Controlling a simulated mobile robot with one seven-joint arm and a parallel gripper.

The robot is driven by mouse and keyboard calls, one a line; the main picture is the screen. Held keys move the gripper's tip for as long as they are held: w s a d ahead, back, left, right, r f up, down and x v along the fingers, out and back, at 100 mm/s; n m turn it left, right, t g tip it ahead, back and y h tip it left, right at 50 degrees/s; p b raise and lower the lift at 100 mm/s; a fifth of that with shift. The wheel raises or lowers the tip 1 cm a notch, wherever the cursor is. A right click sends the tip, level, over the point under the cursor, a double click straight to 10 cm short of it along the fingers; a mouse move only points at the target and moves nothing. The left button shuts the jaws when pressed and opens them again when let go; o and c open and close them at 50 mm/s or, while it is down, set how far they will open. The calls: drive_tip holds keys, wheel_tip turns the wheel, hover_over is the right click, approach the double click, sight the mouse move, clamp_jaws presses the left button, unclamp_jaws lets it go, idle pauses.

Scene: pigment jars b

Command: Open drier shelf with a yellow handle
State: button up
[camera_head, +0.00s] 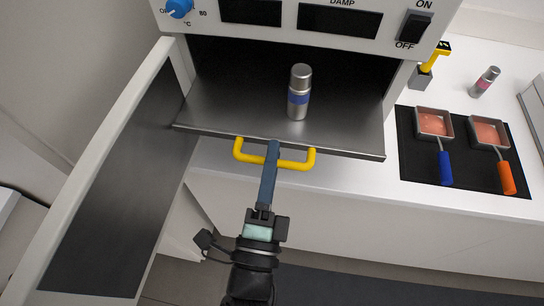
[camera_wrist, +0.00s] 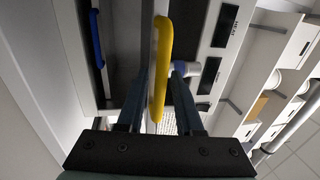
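The drier shelf (camera_head: 230,118) is a grey metal plate inside the drier's opening, its front edge sticking out beyond the housing. Its yellow handle (camera_head: 296,165) is a U-shaped bar on that front edge. My gripper (camera_head: 273,150) is at the handle's middle, coming from the front. In the wrist view, the yellow handle (camera_wrist: 161,60) runs between my two fingers (camera_wrist: 161,80), with narrow gaps seeming to show beside it. A silver jar (camera_head: 299,77) with a blue-purple band stands upright on the shelf.
The drier door (camera_head: 110,190) stands open at the left. A blue handle (camera_wrist: 97,38) shows in the wrist view. On the right counter, a black mat (camera_head: 413,170) holds two pans with blue and orange handles. Another silver jar (camera_head: 485,82) stands behind it.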

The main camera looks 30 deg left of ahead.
drive_tip(key=shift+o, duration=0.5)
drive_tip(key=b+v, duration=0.3)
drive_tip(key=v, duration=1)
drive_tip(key=shift+b, duration=0.35)
drive_tip(key=shift+w, duration=0.1)
drive_tip(key=w+a+r+n+t+y+p, duration=0.15)
drive_tip(key=w+r+n, duration=0.25)
drive_tip(key=w+r, duration=0.5)
drive_tip(key=w+a+r+n+t+p, duration=0.15)
drive_tip(key=w+r+n, duration=0.4)
drive_tip(key=r, duration=0.65)
drive_tip(key=d+r+n+t+h, duration=0.1)
drive_tip(key=d+r+h, duration=0.1)
drive_tip(key=r, duration=0.7)
drive_tip(key=d+r+n+t+h, duration=0.2)
drive_tip(key=d+r, duration=0.3)
drive_tip(key=r, duration=0.4)
drive_tip(key=d+r+n+t+h, duration=0.2)
drive_tip(key=d+r+h, duration=0.1)
drive_tip(key=r, duration=0.6)
drive_tip(key=shift+w+d+r+p, duration=0.25)
drive_tip(key=shift+d+p, duration=0.15)
drive_tip(key=shift+d, duration=0.25)
